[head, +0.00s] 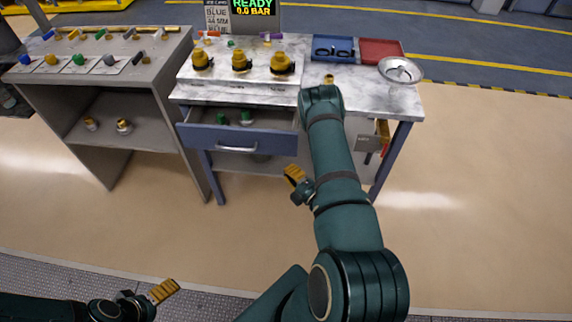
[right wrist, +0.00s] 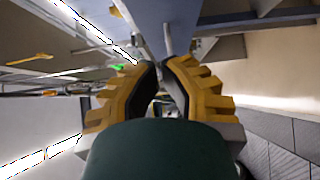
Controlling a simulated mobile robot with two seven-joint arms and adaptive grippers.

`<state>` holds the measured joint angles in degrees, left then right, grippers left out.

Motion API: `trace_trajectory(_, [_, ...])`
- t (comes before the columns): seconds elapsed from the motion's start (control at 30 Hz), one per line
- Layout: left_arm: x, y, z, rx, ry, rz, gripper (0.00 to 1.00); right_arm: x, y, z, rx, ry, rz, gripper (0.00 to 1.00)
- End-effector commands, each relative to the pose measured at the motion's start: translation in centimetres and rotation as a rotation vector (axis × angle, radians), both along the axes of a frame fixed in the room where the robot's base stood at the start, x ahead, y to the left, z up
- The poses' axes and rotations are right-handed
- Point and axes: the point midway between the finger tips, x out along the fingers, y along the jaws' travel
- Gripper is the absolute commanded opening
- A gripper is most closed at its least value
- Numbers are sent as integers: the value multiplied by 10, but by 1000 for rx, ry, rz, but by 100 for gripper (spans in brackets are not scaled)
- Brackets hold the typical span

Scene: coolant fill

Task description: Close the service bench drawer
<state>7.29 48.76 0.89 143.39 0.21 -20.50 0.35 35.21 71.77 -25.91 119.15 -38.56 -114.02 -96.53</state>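The service bench drawer (head: 190,136) is pulled open under the left part of the marble bench top in the head view. It is blue with a silver bar handle (head: 237,149) on its front. Green-topped fittings (head: 246,118) stand inside it. My right gripper (head: 290,174) is to the right of the handle and lower in the picture, apart from it. In the right wrist view its yellow fingers (right wrist: 160,68) come together at the tips, with nothing seen held. My left gripper (head: 166,291) is low at the left, far from the drawer; its finger gap cannot be made out.
A grey shelf unit (head: 125,80) stands close to the bench's left. Yellow-capped fittings (head: 242,62), blue (head: 318,56) and red trays (head: 382,51) and a metal bowl (head: 401,70) are on the bench top. The bench's right leg (head: 392,160) is near my right arm. Floor in front is clear.

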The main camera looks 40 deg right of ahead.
Motion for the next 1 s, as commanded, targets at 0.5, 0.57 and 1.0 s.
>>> trace_trajectory(0.5, [-2, 0, -7, -1, 5, -4, 96, 93, -16, 1, 0, -3, -2, 0])
trace_trajectory(0.57, [-2, 0, -8, -1, 5, -4, 96, 98, -22, 1, 0, -3, -2, 0])
trace_trajectory(1.0, [-3, 0, -9, -2, 7, -5, 96, 111, -37, 1, 3, 1, -1, 0])
